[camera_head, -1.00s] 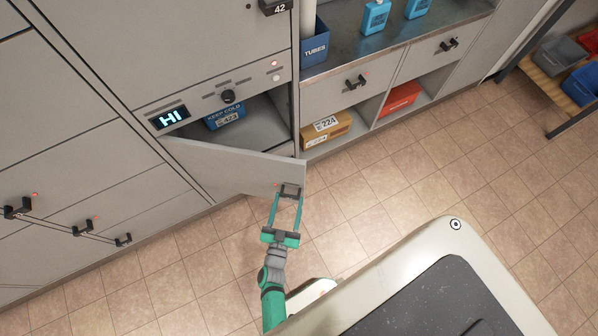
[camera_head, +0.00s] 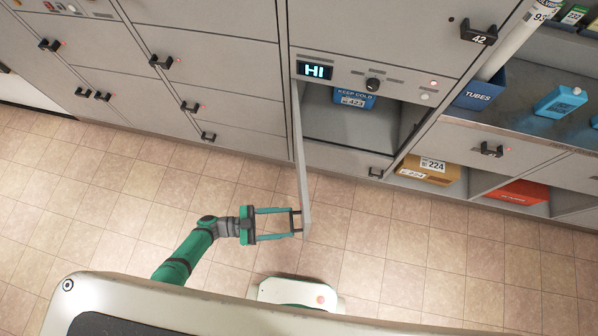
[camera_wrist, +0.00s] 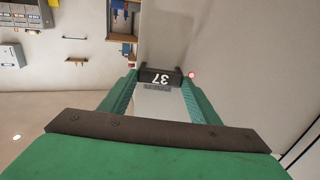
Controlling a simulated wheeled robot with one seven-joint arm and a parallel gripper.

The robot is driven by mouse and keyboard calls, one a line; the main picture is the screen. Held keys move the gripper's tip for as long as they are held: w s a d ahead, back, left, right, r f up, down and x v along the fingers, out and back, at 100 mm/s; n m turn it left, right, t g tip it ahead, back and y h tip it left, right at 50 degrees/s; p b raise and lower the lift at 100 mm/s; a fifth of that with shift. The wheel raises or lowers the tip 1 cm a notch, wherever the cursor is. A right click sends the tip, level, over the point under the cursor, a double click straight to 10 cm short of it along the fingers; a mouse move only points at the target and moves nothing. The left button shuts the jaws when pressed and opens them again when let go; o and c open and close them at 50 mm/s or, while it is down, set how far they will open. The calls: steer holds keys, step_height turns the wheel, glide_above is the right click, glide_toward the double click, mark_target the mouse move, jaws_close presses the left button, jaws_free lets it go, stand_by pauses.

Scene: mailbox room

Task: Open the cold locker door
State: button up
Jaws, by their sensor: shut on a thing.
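The cold locker door (camera_head: 302,160) stands wide open, swung out on its left hinge and seen nearly edge-on in the head view. My gripper (camera_head: 296,222) is shut on the door's black handle near its free end. In the wrist view the handle (camera_wrist: 160,77), marked 37, sits between my two green fingertips. The cold locker (camera_head: 350,122) is open below a panel with a "HI" display (camera_head: 316,71) and a black knob (camera_head: 373,84). Inside it lies a blue "KEEP COLD" box (camera_head: 353,97) labelled 423.
Closed lockers with black handles (camera_head: 190,107) line the wall to the left. To the right are a blue TUBES bin (camera_head: 478,92), a cardboard box (camera_head: 428,168) labelled 224 and a red box (camera_head: 517,191). The tiled floor (camera_head: 400,250) in front is clear.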

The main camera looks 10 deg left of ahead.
steer(key=shift+m+g, duration=0.6)
steer(key=shift+g, duration=0.3)
steer(key=shift+a, duration=2)
steer(key=o, duration=1.5)
steer(key=shift+s, duration=0.1)
steer(key=shift+s+a, duration=0.25)
steer(key=shift+a, duration=1.55)
steer(key=shift+s+a, duration=0.25)
steer(key=shift+a, duration=1.5)
steer(key=shift+s+a, duration=0.25)
steer(key=shift+a, duration=1.55)
